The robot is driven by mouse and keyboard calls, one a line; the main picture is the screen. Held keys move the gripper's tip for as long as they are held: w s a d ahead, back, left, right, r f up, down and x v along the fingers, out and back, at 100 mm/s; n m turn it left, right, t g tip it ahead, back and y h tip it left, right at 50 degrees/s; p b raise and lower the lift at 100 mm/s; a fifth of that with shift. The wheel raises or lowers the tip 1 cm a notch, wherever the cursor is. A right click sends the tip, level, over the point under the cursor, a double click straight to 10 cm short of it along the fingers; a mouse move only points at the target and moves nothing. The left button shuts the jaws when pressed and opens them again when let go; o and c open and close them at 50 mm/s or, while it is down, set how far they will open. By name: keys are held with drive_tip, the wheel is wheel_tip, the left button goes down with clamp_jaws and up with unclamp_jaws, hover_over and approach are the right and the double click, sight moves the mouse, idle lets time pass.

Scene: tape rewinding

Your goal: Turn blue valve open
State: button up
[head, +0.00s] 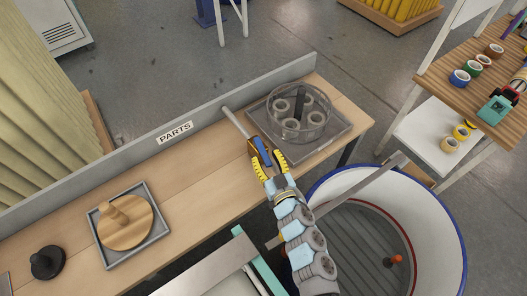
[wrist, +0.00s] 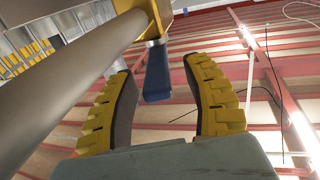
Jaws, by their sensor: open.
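The blue valve handle (wrist: 157,75) hangs from a yellow valve body (wrist: 158,15) on a thick grey pipe (wrist: 70,75) in the wrist view. My gripper (wrist: 160,70) is open, with its yellow ridged fingers on either side of the handle in the picture. A gap shows on each side of the handle; I cannot tell how deep it sits between the fingers. In the head view the blue handle (head: 262,153) shows at the pipe's near end, right at my gripper (head: 268,163), partly covered by the fingers.
A wooden bench (head: 195,175) with a grey PARTS back rail (head: 205,117) carries a clear round container (head: 300,118) close to the valve and a wooden disc (head: 125,228) on a tray. A white round tub (head: 447,230) stands right of my arm. Shelves with tape rolls (head: 460,77) stand farther right.

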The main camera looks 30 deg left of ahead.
drive_tip(key=shift+v, duration=2.25)
